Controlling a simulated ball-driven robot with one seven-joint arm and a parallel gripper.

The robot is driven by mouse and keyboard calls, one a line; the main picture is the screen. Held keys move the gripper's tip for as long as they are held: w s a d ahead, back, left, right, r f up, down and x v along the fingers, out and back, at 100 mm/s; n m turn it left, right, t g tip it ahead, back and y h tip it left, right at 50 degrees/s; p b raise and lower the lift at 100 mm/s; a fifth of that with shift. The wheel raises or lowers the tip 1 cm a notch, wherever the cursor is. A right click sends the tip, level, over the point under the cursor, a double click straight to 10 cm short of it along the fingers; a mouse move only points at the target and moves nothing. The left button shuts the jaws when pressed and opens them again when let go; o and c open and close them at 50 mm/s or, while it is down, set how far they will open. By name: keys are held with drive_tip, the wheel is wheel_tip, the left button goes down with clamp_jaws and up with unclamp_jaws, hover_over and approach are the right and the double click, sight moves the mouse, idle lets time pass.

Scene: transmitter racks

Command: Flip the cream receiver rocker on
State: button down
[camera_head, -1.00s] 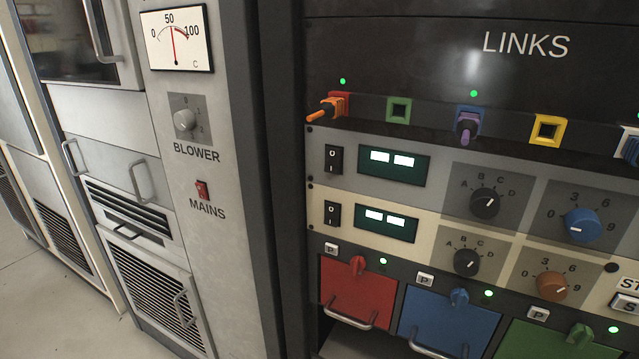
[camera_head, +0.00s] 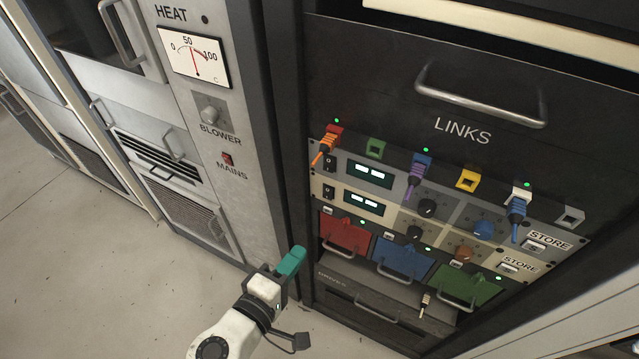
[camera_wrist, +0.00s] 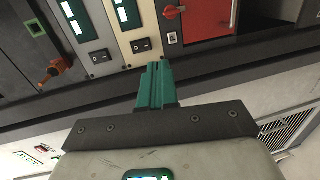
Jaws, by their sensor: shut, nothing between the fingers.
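The cream receiver panel (camera_head: 402,220) is in the rack below the grey receiver panel. Its small black rocker (camera_head: 329,192) is at its left end, beside a lit display (camera_head: 363,203). I cannot tell which way the rocker is tipped. In the wrist view the cream rocker (camera_wrist: 141,46) is just above and left of my fingertips. My gripper (camera_head: 298,252) has teal fingers, shut and empty, below and left of the panel in the head view. In the wrist view the shut fingers (camera_wrist: 155,66) point toward the cream panel, apart from the rocker.
The grey receiver's similar rocker (camera_head: 329,162) is directly above. An orange plug (camera_head: 325,146) sits at the upper left of the panels. Red (camera_head: 345,232), blue (camera_head: 402,258) and green (camera_head: 466,285) drawers with handles project below. Open floor (camera_head: 120,285) is at left.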

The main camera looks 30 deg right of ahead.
drive_tip(key=shift+w+a+r+t, duration=0.15)
drive_tip(key=shift+a+r+t, duration=0.25)
drive_tip(key=shift+a+r, duration=0.55)
drive_tip(key=shift+d+r, duration=0.1)
drive_tip(key=p, duration=0.3)
approach(326, 198)
drive_tip(key=x, duration=0.5)
drive_tip(key=shift+w+d, duration=0.1)
drive_tip(key=shift+d, duration=0.05)
drive_tip(key=shift+w+d, duration=0.45)
drive_tip(key=shift+d, duration=0.15)
